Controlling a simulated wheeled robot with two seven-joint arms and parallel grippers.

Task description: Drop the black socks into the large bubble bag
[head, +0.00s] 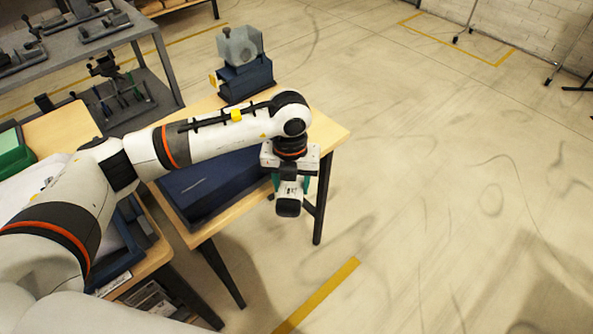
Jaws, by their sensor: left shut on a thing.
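My left arm reaches in from the left, and its gripper (290,186) hangs pointing down beside the right edge of the wooden table. Teal fingers show on either side of the wrist housing. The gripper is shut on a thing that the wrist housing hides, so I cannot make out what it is. I cannot pick out the black socks or the large bubble bag. My right gripper is not in view.
A dark blue bin (205,192) sits on the wooden table (331,131), partly under my arm. A grey workbench (75,42) is at upper left, and a green tray (14,152) at far left.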

